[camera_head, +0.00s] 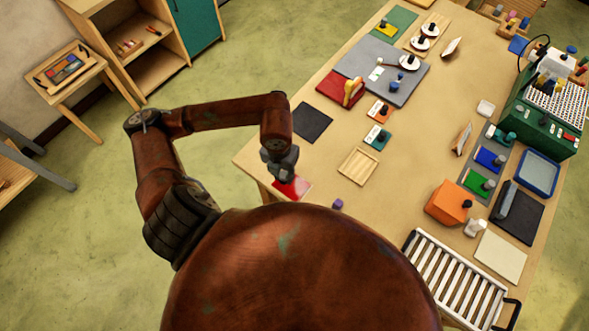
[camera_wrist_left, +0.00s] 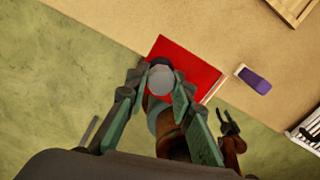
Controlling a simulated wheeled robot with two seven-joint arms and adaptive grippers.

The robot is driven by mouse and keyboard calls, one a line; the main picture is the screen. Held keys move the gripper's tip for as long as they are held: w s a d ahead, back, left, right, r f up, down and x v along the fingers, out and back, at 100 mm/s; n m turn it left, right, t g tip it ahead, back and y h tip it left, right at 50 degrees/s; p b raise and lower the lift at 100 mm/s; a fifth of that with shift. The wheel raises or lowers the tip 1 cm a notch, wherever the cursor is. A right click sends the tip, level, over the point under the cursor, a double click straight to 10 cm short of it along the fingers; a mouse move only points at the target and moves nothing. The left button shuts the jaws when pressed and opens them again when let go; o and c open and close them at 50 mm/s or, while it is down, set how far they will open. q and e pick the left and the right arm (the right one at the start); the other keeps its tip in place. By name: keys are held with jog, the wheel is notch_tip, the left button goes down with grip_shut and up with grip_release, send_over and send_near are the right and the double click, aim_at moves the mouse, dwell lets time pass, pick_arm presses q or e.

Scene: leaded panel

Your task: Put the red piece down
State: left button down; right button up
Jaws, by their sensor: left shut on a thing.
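The red piece (camera_head: 296,187) is a flat square with a grey knob (camera_wrist_left: 160,80). It is at the near left edge of the table, partly hidden by my left gripper (camera_head: 283,172) in the head view. In the left wrist view the red piece (camera_wrist_left: 192,66) spans the line between table and green floor. My left gripper (camera_wrist_left: 160,88) is shut on its knob. I cannot tell whether the piece touches the table. A small dark two-pronged shape, apparently my right gripper (camera_wrist_left: 230,124), shows in the left wrist view; its jaw state is unclear.
A white slatted rack (camera_head: 455,280) stands at right. The tabletop between them is bare.

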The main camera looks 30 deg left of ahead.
pick_arm(q)
jog(key=w+f, duration=0.2)
jog(key=w+f+p, duration=0.1)
jog(key=w+f, duration=0.1)
jog(key=w+a+f, duration=0.1)
jog(key=w+f, duration=0.1)
jog(key=w, duration=0.1)
jog(key=shift+w+f, duration=0.1)
jog(key=shift+f, duration=0.25)
jog(key=shift+w+f+p, duration=0.15)
jog(key=shift+f+p, duration=0.15)
notch_tip(320, 180, down, 3)
jog(key=shift+r+p, duration=0.15)
jog(key=shift+p, duration=0.45)
jog(key=c, duration=2.1)
grip_release()
jog(key=shift+f, duration=0.2)
jog(key=o, duration=0.4)
